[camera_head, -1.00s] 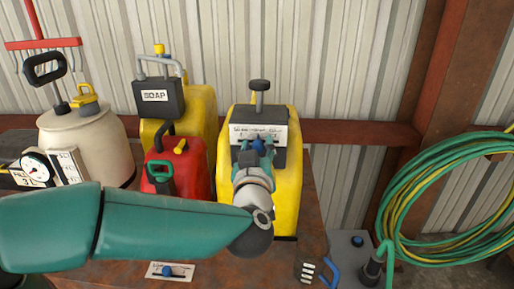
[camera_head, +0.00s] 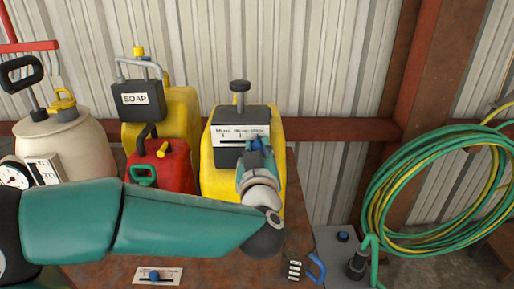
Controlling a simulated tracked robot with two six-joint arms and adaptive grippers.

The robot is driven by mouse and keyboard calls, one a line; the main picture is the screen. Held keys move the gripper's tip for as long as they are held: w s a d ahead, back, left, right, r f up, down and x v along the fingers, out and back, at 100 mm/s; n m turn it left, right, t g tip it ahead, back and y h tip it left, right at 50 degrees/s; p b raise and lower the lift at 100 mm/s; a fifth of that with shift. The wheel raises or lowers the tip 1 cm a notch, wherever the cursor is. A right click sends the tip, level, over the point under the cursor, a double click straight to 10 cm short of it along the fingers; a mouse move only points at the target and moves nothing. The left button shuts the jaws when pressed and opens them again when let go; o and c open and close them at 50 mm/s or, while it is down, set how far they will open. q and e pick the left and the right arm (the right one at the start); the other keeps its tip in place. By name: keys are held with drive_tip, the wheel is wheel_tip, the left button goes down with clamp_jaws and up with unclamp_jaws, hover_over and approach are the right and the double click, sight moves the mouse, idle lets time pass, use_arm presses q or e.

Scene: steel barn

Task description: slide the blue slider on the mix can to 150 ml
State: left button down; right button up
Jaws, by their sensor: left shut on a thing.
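The mix can (camera_head: 219,177) is the yellow can at the centre, with a black box on top. A white scale plate (camera_head: 228,132) is on the front of that box; its printing is too small to read surely. The blue slider (camera_head: 257,143) is near the right end of the plate. My left gripper (camera_head: 257,152) is shut on the slider and partly hides it and the slot. My left arm reaches across from the left, in front of the can. My right gripper is not in view.
A SOAP can (camera_head: 187,112), a red jug (camera_head: 176,172) and a cream sprayer tank (camera_head: 83,150) stand left of the mix can. Another white plate with a blue knob (camera_head: 155,276) lies in front. A green hose coil (camera_head: 378,205) hangs at right.

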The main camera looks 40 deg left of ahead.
use_arm(q)
drive_tip(key=c, duration=0.9)
unclamp_jaws()
drive_tip(key=shift+w+d, duration=0.2)
drive_tip(key=shift+d, duration=0.05)
drive_tip(key=shift+c, duration=0.2)
drive_tip(key=shift+a, duration=0.1)
drive_tip(key=shift+s, duration=0.1)
drive_tip(key=shift+s, duration=0.1)
drive_tip(key=v, duration=1.1)
drive_tip(key=shift+s+d, duration=0.25)
drive_tip(key=shift+s, duration=0.05)
drive_tip(key=shift+f, duration=0.1)
